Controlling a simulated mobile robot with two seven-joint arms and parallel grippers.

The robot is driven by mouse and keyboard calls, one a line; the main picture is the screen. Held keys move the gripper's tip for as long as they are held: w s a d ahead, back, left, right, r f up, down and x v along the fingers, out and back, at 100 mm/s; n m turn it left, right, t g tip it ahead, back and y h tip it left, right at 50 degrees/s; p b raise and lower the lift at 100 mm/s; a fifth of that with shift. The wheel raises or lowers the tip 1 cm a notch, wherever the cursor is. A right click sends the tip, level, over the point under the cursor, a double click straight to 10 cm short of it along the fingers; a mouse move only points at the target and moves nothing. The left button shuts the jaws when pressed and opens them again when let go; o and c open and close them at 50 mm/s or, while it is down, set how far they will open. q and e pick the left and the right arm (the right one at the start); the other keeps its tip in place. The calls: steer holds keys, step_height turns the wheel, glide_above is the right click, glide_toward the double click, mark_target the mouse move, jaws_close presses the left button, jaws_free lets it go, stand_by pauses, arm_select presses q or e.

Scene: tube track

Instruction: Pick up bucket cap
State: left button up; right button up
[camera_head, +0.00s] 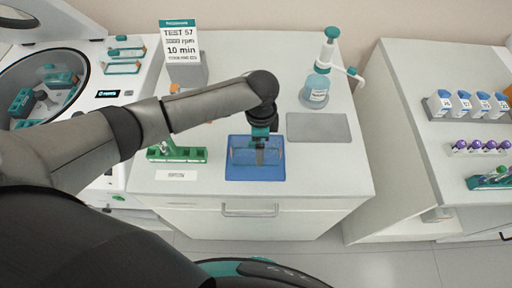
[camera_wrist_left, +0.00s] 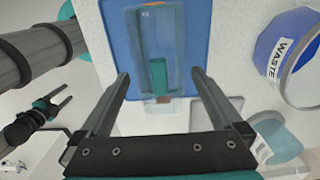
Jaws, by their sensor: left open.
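The bucket cap (camera_head: 243,156), a clear see-through piece, lies on a blue mat (camera_head: 233,174) on the bench. In the left wrist view the cap (camera_wrist_left: 158,40) is a clear long box shape with a teal part (camera_wrist_left: 158,78). My left gripper (camera_head: 262,147) hangs down over the mat at the cap and hides part of it. In the left wrist view its open fingers (camera_wrist_left: 160,75) stand on either side of the cap's near end, with nothing visibly held. My right gripper (camera_wrist_left: 56,101) shows small at the left of that view, its fingers apart and empty.
A green tube rack (camera_head: 178,154) stands left of the mat, a grey pad (camera_head: 320,127) right of it. A centrifuge (camera_head: 45,85) is at left. A waste bin (camera_wrist_left: 268,50) shows in the wrist view.

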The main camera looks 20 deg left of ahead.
arm_select(q)
steer(key=shift+f, duration=0.75)
steer(key=shift+c, duration=0.4)
steer(key=c, duration=1.2)
